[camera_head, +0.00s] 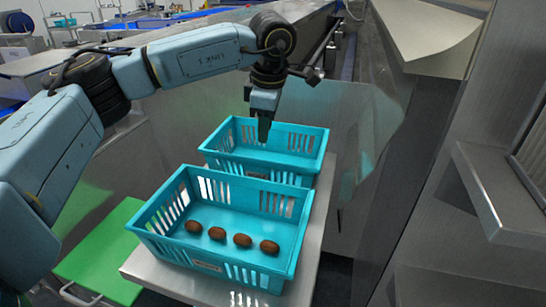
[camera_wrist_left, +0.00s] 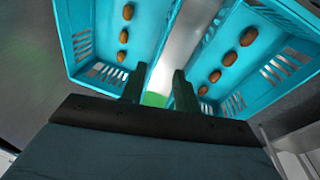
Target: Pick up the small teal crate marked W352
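Two teal slotted crates stand one behind the other on a metal stand. The near crate (camera_head: 262,222) holds several brown dates in a row and has a small front label (camera_head: 207,265), unreadable here. The far crate (camera_head: 290,142) is partly hidden behind it, so its contents do not show in the head view. My left gripper (camera_head: 264,132) points down over the far crate. In the left wrist view its two fingers (camera_wrist_left: 160,88) are apart with nothing between them. That view shows a left crate (camera_wrist_left: 146,30) and a right crate (camera_wrist_left: 265,40), both with dates. W352 is not legible.
The metal stand (camera_head: 315,235) leaves a narrow bare strip right of the crates. A green platform (camera_head: 100,255) lies lower at the left. A metal panel (camera_head: 360,110) rises behind the crates, and a grey ledge (camera_head: 500,195) juts out at the right.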

